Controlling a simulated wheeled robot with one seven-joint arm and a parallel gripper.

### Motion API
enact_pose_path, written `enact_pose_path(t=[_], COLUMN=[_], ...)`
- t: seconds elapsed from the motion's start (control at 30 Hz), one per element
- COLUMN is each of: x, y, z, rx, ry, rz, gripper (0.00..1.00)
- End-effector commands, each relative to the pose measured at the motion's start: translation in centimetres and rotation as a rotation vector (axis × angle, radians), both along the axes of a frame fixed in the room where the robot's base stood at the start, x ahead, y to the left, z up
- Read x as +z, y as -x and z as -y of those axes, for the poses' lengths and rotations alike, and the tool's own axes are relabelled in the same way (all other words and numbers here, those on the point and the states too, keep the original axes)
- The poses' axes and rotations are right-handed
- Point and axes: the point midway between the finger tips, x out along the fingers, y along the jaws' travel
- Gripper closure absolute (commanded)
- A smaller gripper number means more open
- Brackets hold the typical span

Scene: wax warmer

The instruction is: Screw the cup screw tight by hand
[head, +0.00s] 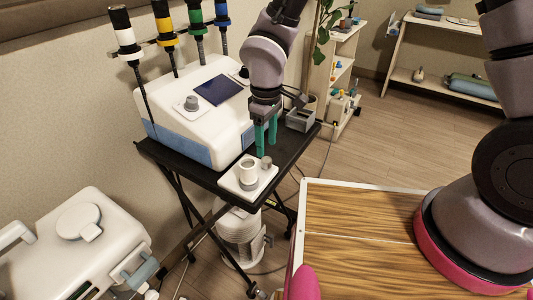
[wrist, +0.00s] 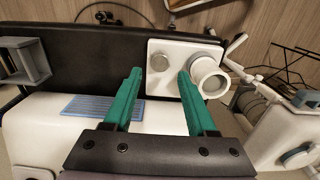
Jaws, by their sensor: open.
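A white block (head: 237,187) on the black cart carries a pale round cup (head: 248,171) and a small grey knob, which looks like the cup screw (head: 266,163). In the wrist view the cup screw (wrist: 160,62) shows as a round disc on the white block (wrist: 178,49), left of the cup (wrist: 209,76). My gripper (head: 266,150) has green fingers pointing down, just above and behind the block. In the wrist view my gripper (wrist: 160,74) is open and empty, with the screw appearing between and beyond its fingertips. I see no contact with the screw.
The white machine (head: 200,105) with a blue screen stands behind the block on the black cart (head: 188,173). A small grey open box (head: 300,120) sits at the cart's right end. A wooden table (head: 360,230) is at front right. Bare cart top lies between block and box.

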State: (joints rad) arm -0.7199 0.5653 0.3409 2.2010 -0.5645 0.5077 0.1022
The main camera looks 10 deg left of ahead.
Motion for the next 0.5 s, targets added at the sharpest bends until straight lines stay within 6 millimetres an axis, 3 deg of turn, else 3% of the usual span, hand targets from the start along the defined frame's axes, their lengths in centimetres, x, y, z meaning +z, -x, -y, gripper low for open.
enact_pose_path(t=[0.5], x=[-4.2], y=[0.1], z=[0.0], rx=[0.001], ry=[0.001], rz=[0.0], gripper=[0.43])
